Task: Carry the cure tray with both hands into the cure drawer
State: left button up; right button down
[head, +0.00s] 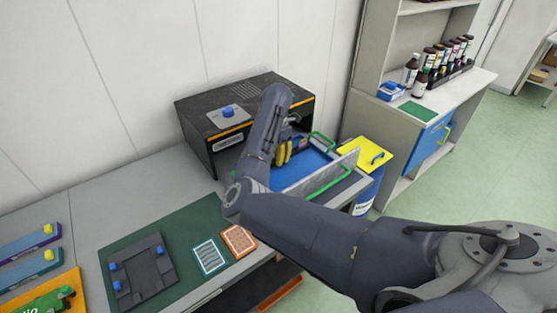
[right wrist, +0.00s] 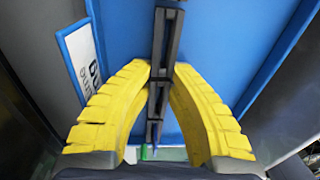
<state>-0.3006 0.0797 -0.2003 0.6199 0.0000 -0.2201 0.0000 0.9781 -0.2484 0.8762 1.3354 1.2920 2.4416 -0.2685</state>
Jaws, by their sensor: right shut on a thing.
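A blue tray (head: 312,161) with green loop handles (head: 330,185) lies on the bench in front of the black cabinet; I take it for the cure tray. A light grey upright panel runs along its near right side. The black cabinet (head: 196,132) has an orange strip along its front. My right gripper (head: 284,153) has yellow fingers and sits between cabinet and tray. In the right wrist view it is shut on a dark bar (right wrist: 158,100) in front of a blue face (right wrist: 215,35) with a white label. My forearm hides much of the cabinet front. My left gripper is not in view.
A blue bin with a yellow lid (head: 366,155) stands right of the bench. A green mat (head: 180,235) holds a dark frame (head: 140,272) and two small patterned cards. A shelf unit with several bottles stands at the upper right.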

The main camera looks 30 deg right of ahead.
jog(key=shift+f, duration=0.4)
jog(key=c, duration=1.4)
grip_release()
jog(key=shift+f, duration=0.15)
notch_tip(320, 180, up, 12)
jog(key=shift+w, duration=0.35)
jog(key=shift+a, duration=0.1)
